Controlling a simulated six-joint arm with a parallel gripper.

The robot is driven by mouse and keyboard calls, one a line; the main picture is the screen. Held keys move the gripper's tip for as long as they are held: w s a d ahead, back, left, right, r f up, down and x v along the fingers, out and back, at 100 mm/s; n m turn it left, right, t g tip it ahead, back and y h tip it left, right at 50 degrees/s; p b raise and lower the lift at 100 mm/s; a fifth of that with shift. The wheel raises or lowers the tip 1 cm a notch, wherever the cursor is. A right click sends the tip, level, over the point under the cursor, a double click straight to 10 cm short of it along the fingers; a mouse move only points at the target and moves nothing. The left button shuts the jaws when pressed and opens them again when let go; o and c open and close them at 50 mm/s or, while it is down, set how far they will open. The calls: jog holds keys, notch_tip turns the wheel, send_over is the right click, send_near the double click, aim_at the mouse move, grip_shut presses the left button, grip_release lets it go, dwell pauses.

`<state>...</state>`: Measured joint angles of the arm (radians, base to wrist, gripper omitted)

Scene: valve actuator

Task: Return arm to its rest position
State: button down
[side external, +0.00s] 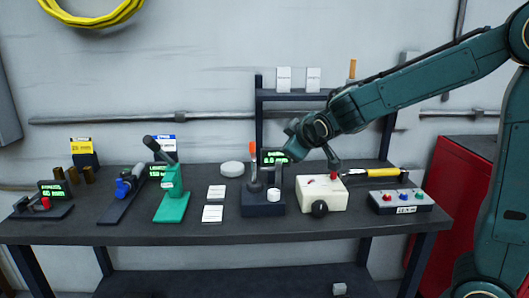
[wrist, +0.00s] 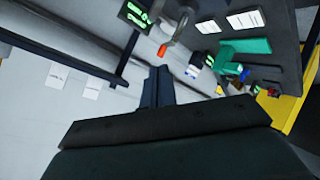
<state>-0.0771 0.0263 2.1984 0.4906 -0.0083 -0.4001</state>
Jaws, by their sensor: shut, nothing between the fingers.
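My arm reaches in from the right in the side external view. My gripper (side external: 291,129) is above the back of the bench, near the dark block (side external: 263,208) with the orange-tipped lever (side external: 252,155). Its fingers are small and hard to make out there. In the wrist view my gripper (wrist: 155,78) shows as dark fingers shut together, with nothing held. The orange tip (wrist: 162,50) shows just beyond and above them, apart from them in the picture. The cream box (side external: 322,192) with a black knob stands below my wrist.
The bench (side external: 120,231) carries a green stand (side external: 172,200), a blue tool (side external: 127,186), white cards (side external: 216,192), a button box (side external: 401,201) and a yellow-handled tool (side external: 372,172). A shelf frame (side external: 258,118) rises behind. A red cabinet (side external: 465,190) stands right. Space above the bench's left is free.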

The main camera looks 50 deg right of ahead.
jog(key=s+a+m+g+y, duration=0.1)
jog(key=s+a, duration=0.3)
jog(key=s, duration=0.9)
jog(key=s+a+f+m+g+y, duration=0.1)
jog(key=s+a+g+y, duration=0.2)
jog(key=s, duration=1.1)
jog(key=shift+a+f+m+g+y, duration=0.15)
jog(key=shift+a+m+g+y, duration=0.15)
jog(key=shift+a+y, duration=0.6)
jog(key=c, duration=2.2)
grip_release()
